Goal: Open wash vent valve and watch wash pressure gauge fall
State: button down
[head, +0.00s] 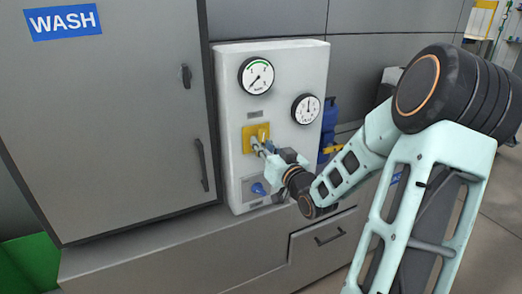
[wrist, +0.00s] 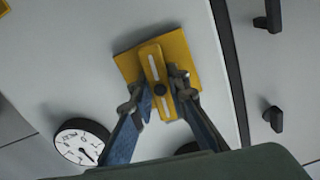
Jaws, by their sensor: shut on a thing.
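A yellow valve plate (head: 248,133) is on the front of the white panel (head: 232,95). A second gauge (head: 305,108) is lower right. Gauge labels are unreadable.
A blue knob (head: 259,189) sits on a grey plate below the valve, close under my gripper. A grey cabinet marked WASH (head: 110,120), with protruding handles, stands left of the panel. A drawer (head: 325,240) is below. A blue object (head: 329,125) is right of the panel.

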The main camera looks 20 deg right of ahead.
jog(key=shift+f+n+b, duration=0.15)
jog(key=shift+n+b, duration=0.4)
jog(key=shift+n, duration=0.15)
jog(key=c, duration=1.8)
grip_release()
jog(key=shift+c, duration=0.2)
jog(key=s, duration=0.7)
jog(key=shift+s+d, duration=0.15)
jog(key=shift+s, duration=0.15)
jog(key=shift+r, duration=0.2)
